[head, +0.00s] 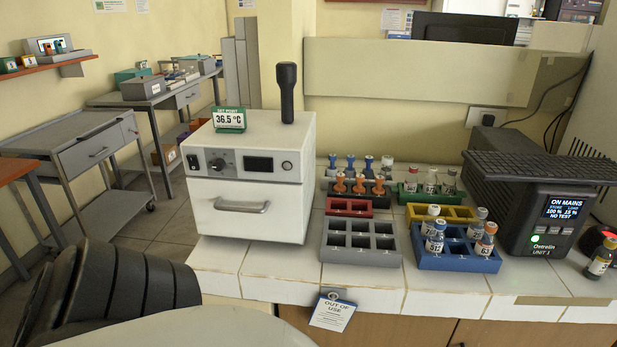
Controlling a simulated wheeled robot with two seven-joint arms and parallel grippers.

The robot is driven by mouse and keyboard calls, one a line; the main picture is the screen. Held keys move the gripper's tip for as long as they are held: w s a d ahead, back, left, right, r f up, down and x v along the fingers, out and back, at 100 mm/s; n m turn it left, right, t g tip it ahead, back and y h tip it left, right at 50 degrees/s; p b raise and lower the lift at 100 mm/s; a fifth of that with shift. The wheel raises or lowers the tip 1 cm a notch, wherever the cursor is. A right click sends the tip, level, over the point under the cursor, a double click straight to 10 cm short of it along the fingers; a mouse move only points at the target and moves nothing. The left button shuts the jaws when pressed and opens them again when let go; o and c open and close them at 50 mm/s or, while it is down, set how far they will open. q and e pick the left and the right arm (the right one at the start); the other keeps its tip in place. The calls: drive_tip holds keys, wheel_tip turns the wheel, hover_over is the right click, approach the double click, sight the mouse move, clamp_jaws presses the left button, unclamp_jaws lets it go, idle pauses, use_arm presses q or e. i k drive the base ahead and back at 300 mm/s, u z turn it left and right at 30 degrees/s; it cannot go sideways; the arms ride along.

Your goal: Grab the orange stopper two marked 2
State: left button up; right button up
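Several orange stoppers stand upright in a dark rack (385,203) on the white tiled bench, behind the grey tray. I can make out a left orange stopper (340,182), a middle orange stopper (359,184) and a right orange stopper (378,186). Their number marks are too small to read, so I cannot tell which one is marked 2. Blue stoppers (350,163) stand in a row just behind them. Neither of my grippers is in view.
A white incubator (250,177) stands left of the racks. A red tray (348,213), an empty grey tray (361,258), a yellow rack (459,213) and a blue rack with vials (454,262) crowd the bench. A black power unit (517,215) stands right.

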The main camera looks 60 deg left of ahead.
sight(360, 179)
drive_tip(key=k, duration=0.25)
drive_tip(key=u, duration=1.25)
